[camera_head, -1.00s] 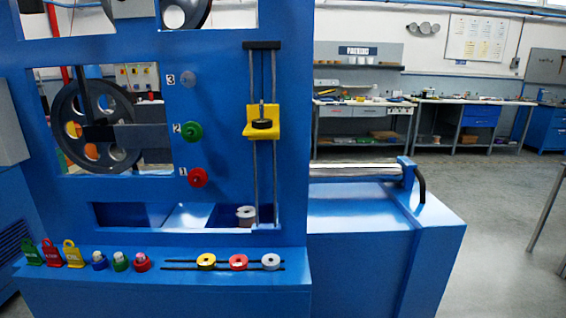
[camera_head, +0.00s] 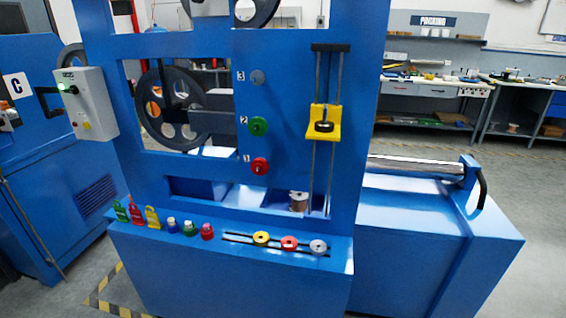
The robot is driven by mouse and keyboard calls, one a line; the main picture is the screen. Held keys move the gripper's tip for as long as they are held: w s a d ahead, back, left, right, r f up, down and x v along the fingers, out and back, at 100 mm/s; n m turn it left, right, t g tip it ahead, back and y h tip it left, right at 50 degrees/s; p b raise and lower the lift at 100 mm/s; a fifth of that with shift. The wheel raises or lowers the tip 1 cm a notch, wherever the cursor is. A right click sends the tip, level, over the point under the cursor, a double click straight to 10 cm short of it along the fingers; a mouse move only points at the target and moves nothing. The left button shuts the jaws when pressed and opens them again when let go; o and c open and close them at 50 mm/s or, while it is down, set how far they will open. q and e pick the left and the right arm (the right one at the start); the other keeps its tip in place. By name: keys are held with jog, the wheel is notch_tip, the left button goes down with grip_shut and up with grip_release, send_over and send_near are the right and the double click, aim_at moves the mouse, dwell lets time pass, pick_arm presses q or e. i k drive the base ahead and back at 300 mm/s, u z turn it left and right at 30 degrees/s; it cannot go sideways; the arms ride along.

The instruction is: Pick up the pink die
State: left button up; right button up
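No die that is clearly pink shows in the head view. The closest in colour are a red-pink ring (camera_head: 289,243) with a light centre and a small red capped piece (camera_head: 207,231), both on the front ledge of the blue machine. The ring lies on dark rails between a yellow ring (camera_head: 261,238) and a whitish ring (camera_head: 318,247). The red capped piece stands beside a green one (camera_head: 190,228) and a blue one (camera_head: 172,224). Neither of my grippers is in view.
Yellow, red and green tagged weights (camera_head: 153,217) stand at the ledge's left. Above are green (camera_head: 258,126) and red (camera_head: 260,166) knobs, a yellow carriage (camera_head: 324,123) on vertical rods and a spool (camera_head: 299,200). A control box (camera_head: 86,104) juts out at left.

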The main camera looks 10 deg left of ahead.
aim_at(206, 226)
jog(key=z, duration=0.45)
jog(key=k, duration=0.6)
jog(key=z, duration=0.6)
jog(key=i, duration=1.4)
jog(key=u, duration=1.2)
jog(key=i, duration=0.5)
jog(key=u, duration=0.45)
